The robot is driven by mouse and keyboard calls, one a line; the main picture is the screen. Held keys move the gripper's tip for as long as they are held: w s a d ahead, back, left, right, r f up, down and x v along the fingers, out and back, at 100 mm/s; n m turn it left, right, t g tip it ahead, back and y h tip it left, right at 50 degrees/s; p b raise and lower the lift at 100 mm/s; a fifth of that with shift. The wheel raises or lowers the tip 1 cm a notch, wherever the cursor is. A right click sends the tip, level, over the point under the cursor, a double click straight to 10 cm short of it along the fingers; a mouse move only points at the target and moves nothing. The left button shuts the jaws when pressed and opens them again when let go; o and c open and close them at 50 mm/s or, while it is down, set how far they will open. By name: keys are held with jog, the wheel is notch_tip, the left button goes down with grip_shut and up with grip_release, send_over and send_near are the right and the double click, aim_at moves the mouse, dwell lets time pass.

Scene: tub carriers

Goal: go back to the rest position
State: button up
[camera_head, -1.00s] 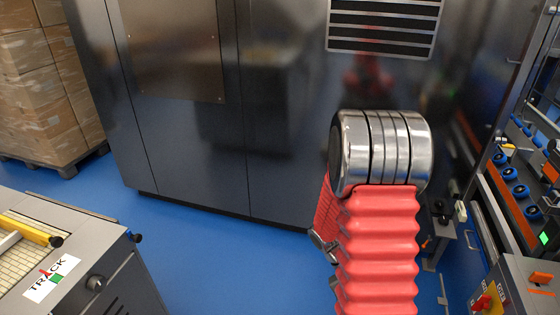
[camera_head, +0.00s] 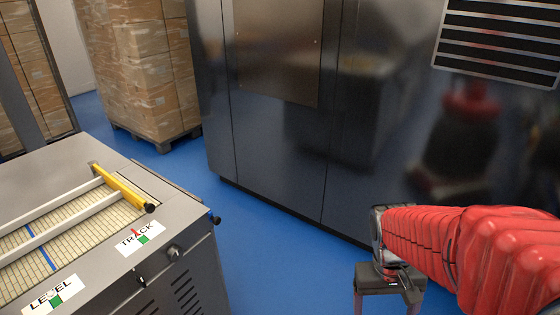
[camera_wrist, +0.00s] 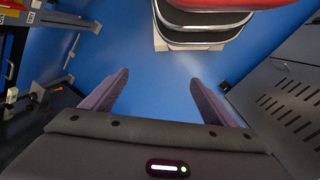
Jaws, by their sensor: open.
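My gripper (camera_head: 388,300) shows at the lower right of the head view, at the end of my red ribbed arm, with its fingers pointing down and cut off by the bottom edge. In the wrist view my gripper (camera_wrist: 156,90) has its two purple-grey fingers spread wide apart. Only blue floor (camera_wrist: 150,65) shows between them, so it is open and empty. Neither finger touches anything in view.
A conveyor machine (camera_head: 195,262) with a yellow bar (camera_head: 124,188) stands at the left. A large dark metal cabinet (camera_head: 275,130) fills the back. Wrapped boxes (camera_head: 135,65) stand on a pallet behind. Blue floor (camera_head: 270,245) is clear between conveyor and cabinet.

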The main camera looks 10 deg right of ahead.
jog(key=a+r+n+t+y, duration=0.1)
jog(key=a+r+n+t, duration=0.1)
jog(key=a+r+t, duration=0.4)
jog(key=a+r, duration=0.5)
jog(key=r, duration=0.3)
jog(key=shift+s+t, duration=0.15)
jog(key=shift+t, duration=0.25)
jog(key=shift+r, duration=0.1)
jog(key=shift+c, duration=0.3)
